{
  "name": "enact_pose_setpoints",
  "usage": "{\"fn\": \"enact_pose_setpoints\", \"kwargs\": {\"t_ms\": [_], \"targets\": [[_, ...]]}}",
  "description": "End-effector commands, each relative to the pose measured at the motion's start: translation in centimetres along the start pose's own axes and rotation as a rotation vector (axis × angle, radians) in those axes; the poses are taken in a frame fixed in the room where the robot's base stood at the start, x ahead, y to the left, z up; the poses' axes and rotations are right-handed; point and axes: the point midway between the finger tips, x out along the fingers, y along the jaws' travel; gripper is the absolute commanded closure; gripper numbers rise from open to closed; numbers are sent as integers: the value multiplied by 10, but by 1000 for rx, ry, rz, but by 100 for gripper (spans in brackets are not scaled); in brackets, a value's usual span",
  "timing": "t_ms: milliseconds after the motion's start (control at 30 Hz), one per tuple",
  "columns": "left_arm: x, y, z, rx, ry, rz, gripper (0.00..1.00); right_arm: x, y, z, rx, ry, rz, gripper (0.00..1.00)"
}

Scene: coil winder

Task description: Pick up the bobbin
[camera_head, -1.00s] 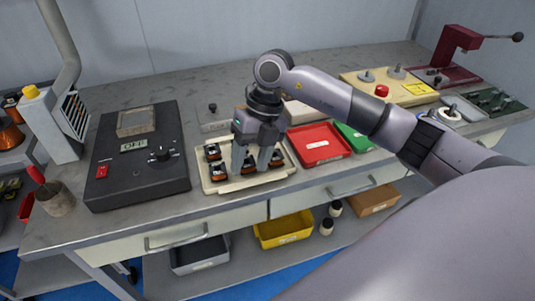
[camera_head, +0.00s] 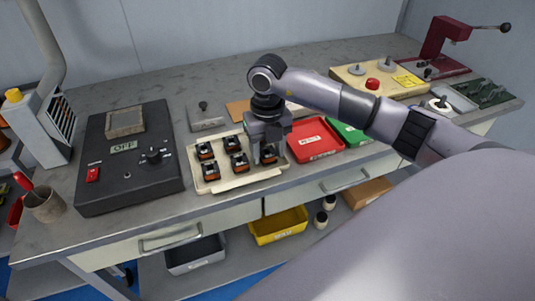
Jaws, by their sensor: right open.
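A cream tray (camera_head: 236,184) on the bench holds several small bobbins, dark with copper-orange windings. One bobbin (camera_head: 205,151) is at the back left, one (camera_head: 211,171) at the front left and one (camera_head: 239,163) at the front middle. My right gripper (camera_head: 264,158) points down over the tray's right end. It is open, its fingers at the rightmost bobbin (camera_head: 269,154), which is partly hidden by them. I cannot tell whether they touch it. My left gripper is not in view.
A red bin (camera_head: 314,141) stands close to the right of the tray, with a green bin (camera_head: 350,133) beyond it. A dark control box (camera_head: 127,175) reading OFF stands to the left.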

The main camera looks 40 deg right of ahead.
Motion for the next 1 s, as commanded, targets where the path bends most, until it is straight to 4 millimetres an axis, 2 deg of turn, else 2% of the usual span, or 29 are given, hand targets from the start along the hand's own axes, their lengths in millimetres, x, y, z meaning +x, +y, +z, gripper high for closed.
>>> {"fn": "enact_pose_setpoints", "kwargs": {"t_ms": [100,233,667,867,1000], "targets": [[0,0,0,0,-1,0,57,0,0,0,0,0,0,47],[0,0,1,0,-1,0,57,0,0,0,0,0,0,89],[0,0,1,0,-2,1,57,-7,0,1,0,-2,1,90],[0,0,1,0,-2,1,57,-34,0,1,0,-6,2,90],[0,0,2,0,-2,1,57,-71,0,2,-1,-8,3,90]]}}
